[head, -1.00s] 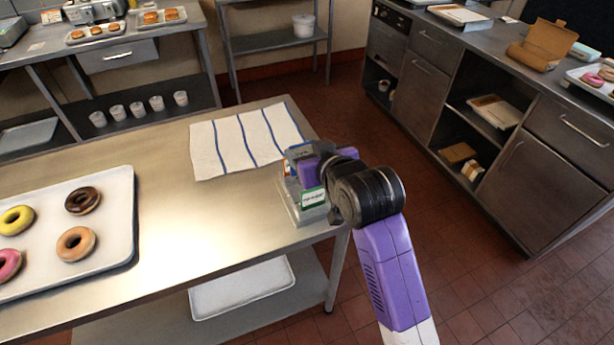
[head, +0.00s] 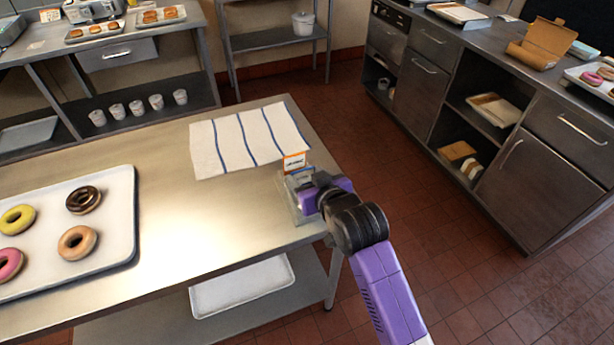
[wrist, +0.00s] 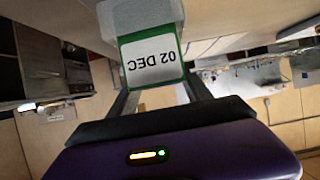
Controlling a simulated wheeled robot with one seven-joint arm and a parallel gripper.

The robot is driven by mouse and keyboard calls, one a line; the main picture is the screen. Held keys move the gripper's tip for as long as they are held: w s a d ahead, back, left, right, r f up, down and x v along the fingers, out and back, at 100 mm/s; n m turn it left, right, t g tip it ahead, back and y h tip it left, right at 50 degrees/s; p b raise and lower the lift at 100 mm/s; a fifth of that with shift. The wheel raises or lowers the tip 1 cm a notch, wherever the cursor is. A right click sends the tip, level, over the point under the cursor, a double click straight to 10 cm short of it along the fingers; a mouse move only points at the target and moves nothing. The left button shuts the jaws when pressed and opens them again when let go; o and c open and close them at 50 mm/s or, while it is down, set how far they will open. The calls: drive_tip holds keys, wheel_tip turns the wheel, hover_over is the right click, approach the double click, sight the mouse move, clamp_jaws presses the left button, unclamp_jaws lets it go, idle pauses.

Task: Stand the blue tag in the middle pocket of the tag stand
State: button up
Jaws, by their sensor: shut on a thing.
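The grey tag stand (head: 299,213) sits at the right end of the steel table. An orange-edged tag (head: 294,161) stands at its far side. The blue tag (head: 301,175) shows just in front of that, at the fingertips of my gripper (head: 306,180), which is shut on it. Whether its lower edge is seated in the middle pocket is hidden. A green-edged tag reading "02 DEC" (wrist: 153,60) appears upside down in the wrist view, in front of the fingertips. My gripper hides it in the head view. My fingers run past it on both sides.
A striped cloth (head: 245,140) lies just behind the stand. A tray (head: 125,230) of doughnuts is on the left of the table. The table's right edge is close beside the stand, with open floor beyond.

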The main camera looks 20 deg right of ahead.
drive_tip(key=shift+f, duration=0.65)
drive_tip(key=o, duration=1)
drive_tip(key=shift+s+f, duration=0.1)
drive_tip(key=o, duration=0.3)
drive_tip(key=shift+o, duration=0.2)
drive_tip(key=shift+f, duration=0.15)
drive_tip(key=shift+s, duration=0.1)
drive_tip(key=shift+r, duration=0.5)
drive_tip(key=b+v, duration=0.1)
drive_tip(key=v, duration=1.1)
drive_tip(key=shift+r, duration=0.4)
drive_tip(key=shift+f, duration=0.1)
